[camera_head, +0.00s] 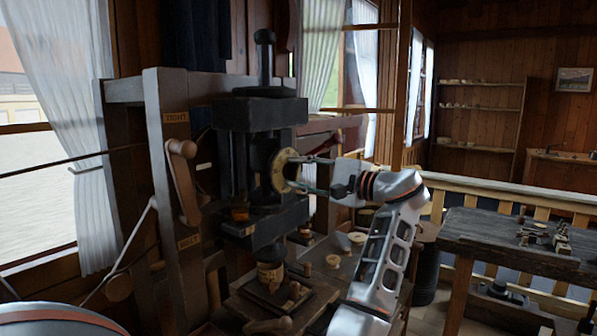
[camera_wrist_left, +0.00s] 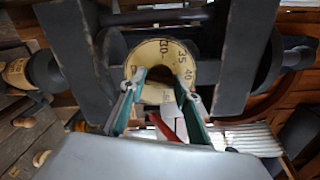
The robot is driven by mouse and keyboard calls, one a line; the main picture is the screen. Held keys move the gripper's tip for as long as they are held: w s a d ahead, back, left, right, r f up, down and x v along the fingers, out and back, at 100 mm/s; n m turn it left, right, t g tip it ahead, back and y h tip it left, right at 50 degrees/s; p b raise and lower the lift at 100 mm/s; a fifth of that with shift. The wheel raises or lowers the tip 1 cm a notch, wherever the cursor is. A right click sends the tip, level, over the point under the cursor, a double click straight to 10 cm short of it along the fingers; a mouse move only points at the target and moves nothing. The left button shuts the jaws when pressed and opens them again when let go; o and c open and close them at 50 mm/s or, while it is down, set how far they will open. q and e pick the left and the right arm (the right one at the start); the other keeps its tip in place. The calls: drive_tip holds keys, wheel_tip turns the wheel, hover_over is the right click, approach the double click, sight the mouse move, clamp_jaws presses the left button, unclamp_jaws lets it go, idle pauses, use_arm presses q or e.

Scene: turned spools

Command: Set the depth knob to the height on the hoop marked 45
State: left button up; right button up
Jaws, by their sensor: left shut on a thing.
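The pale yellow hoop (camera_head: 281,165) with dark marks sits on the side of the dark machine in the head view. In the left wrist view the hoop (camera_wrist_left: 158,48) shows 30 near the top, 35 to the right of it and 40 at the right. I cannot make out 45. My left gripper (camera_head: 298,174) reaches the hoop from the right and is shut on the depth knob at its face. In the left wrist view the green-edged fingers of this gripper (camera_wrist_left: 164,92) straddle the hoop's middle. The knob's outline and any pointer are unclear there. My right gripper is not in view.
A wooden lever (camera_head: 182,180) hangs on the machine's left post. Pale round pieces (camera_head: 357,238) and small pegs lie on the bench below. A dark workbench (camera_head: 500,237) with small parts stands at the right. Open room lies between the two benches.

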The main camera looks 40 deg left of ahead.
sight(287, 130)
use_arm(q)
drive_tip(key=shift+m, duration=2.3)
drive_tip(key=o, duration=1.1)
drive_tip(key=shift+o, duration=0.2)
wheel_tip(287, 130, up, 9)
drive_tip(key=shift+w+d, duration=0.1)
drive_tip(key=shift+r, duration=0.5)
